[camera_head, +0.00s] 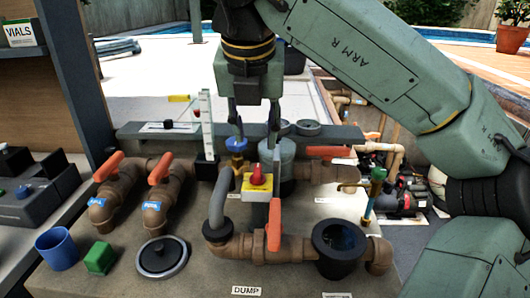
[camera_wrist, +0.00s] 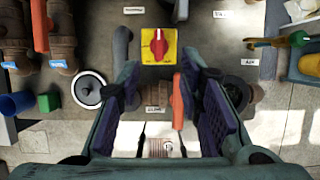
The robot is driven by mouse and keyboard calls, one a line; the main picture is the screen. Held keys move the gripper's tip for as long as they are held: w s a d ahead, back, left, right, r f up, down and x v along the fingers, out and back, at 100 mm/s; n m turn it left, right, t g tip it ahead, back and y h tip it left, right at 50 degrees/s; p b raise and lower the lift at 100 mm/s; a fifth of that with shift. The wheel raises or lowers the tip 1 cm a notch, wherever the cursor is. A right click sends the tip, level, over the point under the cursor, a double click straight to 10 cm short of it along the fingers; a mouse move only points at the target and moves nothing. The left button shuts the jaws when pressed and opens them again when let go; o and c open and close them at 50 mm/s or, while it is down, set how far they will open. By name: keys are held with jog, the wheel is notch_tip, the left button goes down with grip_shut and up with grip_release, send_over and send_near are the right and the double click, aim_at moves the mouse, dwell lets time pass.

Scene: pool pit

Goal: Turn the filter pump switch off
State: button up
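The switch is a red rotary knob (camera_head: 258,174) on a yellow plate (camera_head: 256,188), mounted on a grey box among the pipes. In the wrist view the red knob (camera_wrist: 158,44) sits on its yellow plate (camera_wrist: 174,55) at the upper middle, with a white mark on the knob pointing roughly up. I cannot read the plate's lettering.
Orange-handled valves (camera_head: 160,169) stand left, and another orange handle (camera_head: 274,225) rises just in front of the switch. A blue valve knob (camera_head: 236,145) and brass valve (camera_head: 376,185) are close by. A blue cup (camera_head: 57,249), green block (camera_head: 100,258) and round black lid (camera_head: 162,257) lie front left.

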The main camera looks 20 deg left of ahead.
aim_at(257, 170)
jog(key=p+x, duration=0.2)
jog(key=x, duration=0.8)
jog(key=shift+f, duration=0.25)
jog(key=shift+c, duration=0.3)
grip_shut()
